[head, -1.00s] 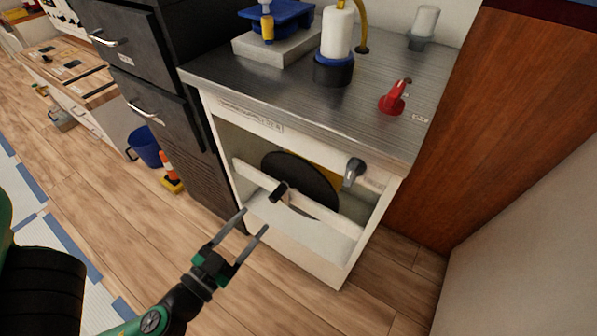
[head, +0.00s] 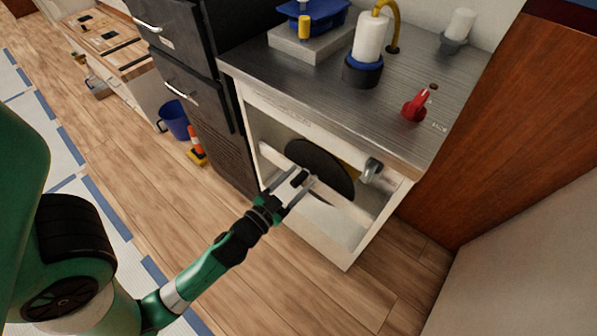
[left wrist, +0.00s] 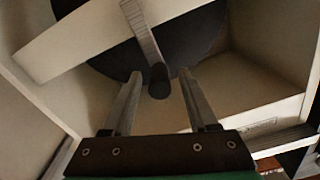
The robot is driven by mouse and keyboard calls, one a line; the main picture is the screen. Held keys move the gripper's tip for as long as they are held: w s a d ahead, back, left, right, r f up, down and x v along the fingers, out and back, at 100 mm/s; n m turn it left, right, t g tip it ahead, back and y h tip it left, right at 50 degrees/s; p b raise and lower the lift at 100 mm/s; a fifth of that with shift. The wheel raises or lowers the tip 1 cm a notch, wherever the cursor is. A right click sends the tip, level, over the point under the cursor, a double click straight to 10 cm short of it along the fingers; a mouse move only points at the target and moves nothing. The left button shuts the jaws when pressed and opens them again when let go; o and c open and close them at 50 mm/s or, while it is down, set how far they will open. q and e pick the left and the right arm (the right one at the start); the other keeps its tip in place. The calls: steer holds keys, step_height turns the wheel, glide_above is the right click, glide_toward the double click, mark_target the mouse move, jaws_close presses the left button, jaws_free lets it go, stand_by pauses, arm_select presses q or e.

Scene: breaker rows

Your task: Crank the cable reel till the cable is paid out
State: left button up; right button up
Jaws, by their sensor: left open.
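The cable reel (head: 322,165) is a dark disc inside the open white cabinet, behind a pale crossbar; it also shows in the left wrist view (left wrist: 205,35). Its crank has a grey arm (left wrist: 142,30) and a short black handle (left wrist: 159,82). My left gripper (head: 304,184) is open at the crank. In the left wrist view the handle lies between the two fingers (left wrist: 160,88), with a gap visible on each side. The gripper hides part of the crank in the head view. The cable cannot be made out. My right gripper is not in view.
The cabinet's crossbar (head: 350,208) and side walls bound the opening. A grey fixture (head: 371,168) sits at its upper right. Wooden floor in front is clear.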

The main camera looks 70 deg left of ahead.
arm_select(q)
steer(key=shift+w+a, duration=0.15)
steer(key=shift+w, duration=0.1)
jaws_close()
stand_by(1.4)
